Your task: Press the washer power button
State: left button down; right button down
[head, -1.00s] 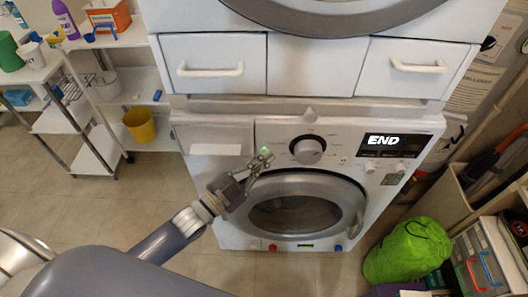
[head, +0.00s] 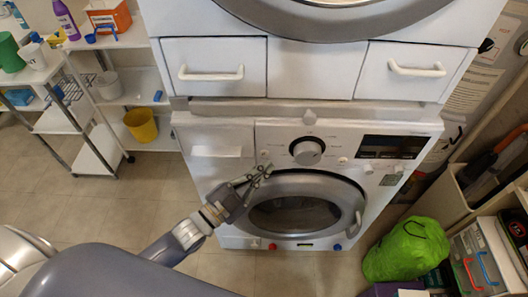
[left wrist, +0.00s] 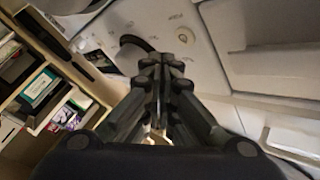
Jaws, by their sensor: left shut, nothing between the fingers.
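The white washer (head: 222,130) stands below a stacked machine with two drawers. Its power button (head: 264,154) is a small round spot left of the large dial (head: 307,151), and it is unlit. The display (head: 392,147) at the right of the panel is dark. My left gripper (head: 266,169) is shut and empty, with its tips just below the button, near the top left of the round door (head: 300,214). I cannot tell whether the tips touch the panel. My right gripper is out of view.
White shelves (head: 110,105) with bottles and a yellow bucket (head: 141,125) stand at the left. The floor left of the washer is clear.

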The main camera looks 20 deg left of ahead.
pick_arm(q)
jog(key=s, duration=0.2)
jog(key=s+d+p, duration=0.1)
jog(key=s, duration=0.1)
jog(key=shift+s+d, duration=0.15)
jog(key=shift+s, duration=0.05)
dwell(0.4)
jog(key=s+a+f+n+g+y, duration=0.2)
jog(key=a+f, duration=0.1)
jog(key=f, duration=0.7)
jog(key=s+a+f+n+g+y, duration=0.2)
jog(key=a+f+y, duration=0.1)
jog(key=f, duration=0.8)
jog(key=s+a+f+n+g+y, duration=0.2)
jog(key=a+f+g, duration=0.1)
jog(key=f, duration=0.7)
jog(key=s+f+n+g+y, duration=0.1)
jog(key=s+f+g, duration=0.2)
jog(key=s+f, duration=0.3)
jog(key=s+a+f+n+g, duration=0.1)
jog(key=s+f, duration=0.5)
jog(key=s, duration=0.6)
jog(key=s+f+n+g+y, duration=0.1)
jog(key=s+f+g, duration=0.4)
jog(key=s, duration=0.5)
jog(key=shift+a+f+n+y, duration=0.3)
jog(key=shift+a+f+n, duration=0.1)
jog(key=shift+f+n, duration=0.5)
jog(key=shift+s, duration=0.1)
